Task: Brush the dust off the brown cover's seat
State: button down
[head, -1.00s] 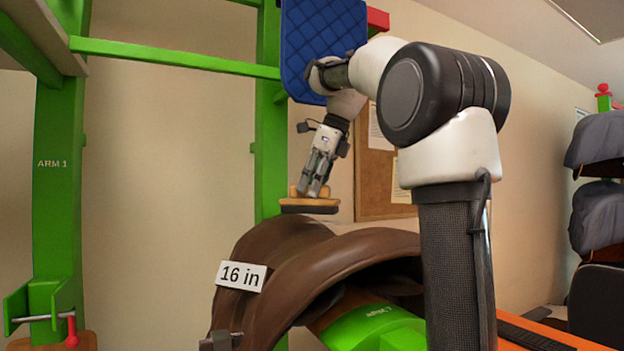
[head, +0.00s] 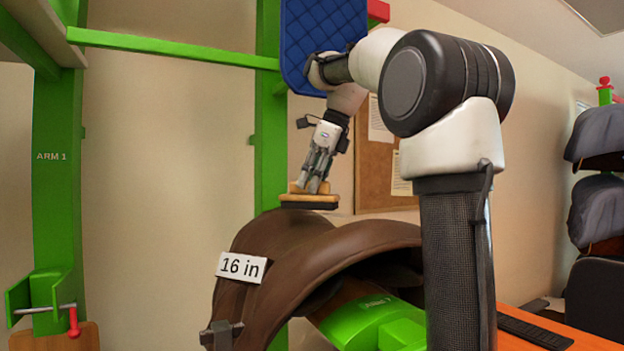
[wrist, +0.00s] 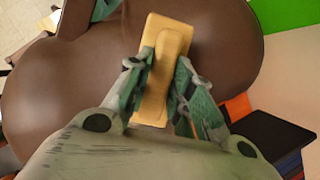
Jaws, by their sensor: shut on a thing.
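The brown cover (head: 300,262) with a "16 in" tag (head: 241,267) sits over a green support (head: 372,318). Its broad seat (wrist: 90,85) fills much of the wrist view. My gripper (head: 316,186) is shut on the tan handle of a brush (head: 309,203), also seen in the wrist view (wrist: 165,68). The brush is roughly level, with its dark bristle side down, at the top of the cover's far end. I cannot tell whether the bristles touch the seat. I cannot make out dust on the visible part of the seat.
A green frame post (head: 55,200) marked "ARM 1" stands at left. A blue quilted pad (head: 322,40) hangs behind my arm. Covered saddles (head: 598,215) are stacked at right. An orange table (head: 550,335) lies at lower right.

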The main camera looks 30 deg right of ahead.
jog(key=shift+f, duration=1.15)
